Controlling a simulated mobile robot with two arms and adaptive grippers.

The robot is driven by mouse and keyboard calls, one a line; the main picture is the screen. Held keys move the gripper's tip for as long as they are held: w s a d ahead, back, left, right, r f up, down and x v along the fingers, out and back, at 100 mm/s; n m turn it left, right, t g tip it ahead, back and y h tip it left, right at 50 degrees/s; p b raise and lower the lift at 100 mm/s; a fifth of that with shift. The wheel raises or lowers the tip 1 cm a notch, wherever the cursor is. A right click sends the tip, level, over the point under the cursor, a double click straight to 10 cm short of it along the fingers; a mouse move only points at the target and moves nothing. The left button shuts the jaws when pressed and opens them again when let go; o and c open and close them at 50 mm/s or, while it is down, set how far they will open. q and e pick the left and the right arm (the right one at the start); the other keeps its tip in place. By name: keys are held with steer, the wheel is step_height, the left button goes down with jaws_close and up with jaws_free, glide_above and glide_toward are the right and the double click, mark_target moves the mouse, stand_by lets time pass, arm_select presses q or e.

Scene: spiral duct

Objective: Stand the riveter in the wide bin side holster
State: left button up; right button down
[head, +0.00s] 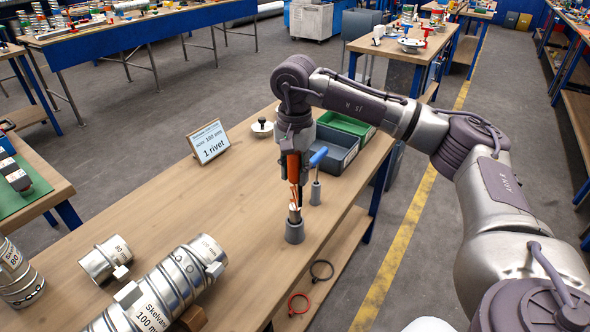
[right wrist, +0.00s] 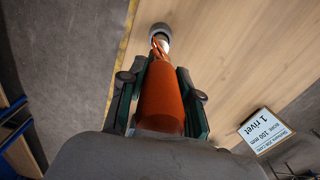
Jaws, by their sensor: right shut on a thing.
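My right gripper (head: 294,160) points down over the table and is shut on the riveter's orange handle (head: 294,168). In the right wrist view the gripper (right wrist: 163,85) has its fingers on both sides of the orange riveter (right wrist: 162,100). The riveter is about upright, nose down. Its nose meets the mouth of a wide grey cup-shaped holster (head: 295,232), which also shows in the right wrist view (right wrist: 159,29). I cannot tell how deep the nose sits inside. My left gripper is not in view.
A blue-handled tool (head: 317,158) stands in a narrower grey holder (head: 315,194) just right of the gripper. A grey-blue bin (head: 334,160) and a green bin (head: 345,126) stand behind. A sign (head: 209,142) and metal duct pieces (head: 165,290) are to the left. The middle table is clear.

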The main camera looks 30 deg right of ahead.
steer(key=shift+f+b, duration=0.65)
steer(key=shift+f, duration=0.25)
steer(key=c, duration=0.7)
jaws_free()
step_height(320, 180, up, 12)
steer(key=shift+r, duration=0.1)
